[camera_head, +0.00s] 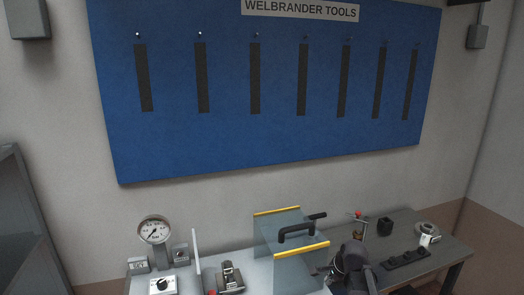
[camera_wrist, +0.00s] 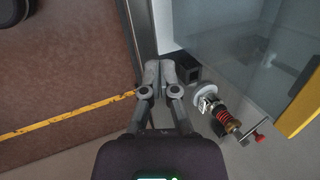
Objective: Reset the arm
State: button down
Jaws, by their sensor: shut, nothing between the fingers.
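My gripper (camera_wrist: 161,72) shows in the wrist view with its two grey fingers together and nothing between them. It points past a dark edge that divides the brown floor from the grey work surface. A small black open box (camera_wrist: 187,69) lies just right of the fingertips; I cannot tell whether they touch. A fitting with a red spring (camera_wrist: 222,112) is to the right of the fingers, apart from them. In the head view, dark parts of my arm show at the bottom, right of the clear guard; the fingertips cannot be made out there.
A clear guard with yellow edges (camera_head: 289,249) and a black handle (camera_head: 300,228) stands on the bench. A pressure gauge (camera_head: 154,231) is at left. A blue tool board (camera_head: 270,100) hangs behind.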

jog(key=s+a+f+n+g+h+b, duration=0.1)
jog(key=s+a+f+n+g+h, duration=0.1)
jog(key=s+n, duration=1.1)
jog(key=shift+a+f+n+g+b, duration=0.3)
jog(key=shift+a+f+n+g, duration=0.5)
jog(key=shift+a, duration=0.75)
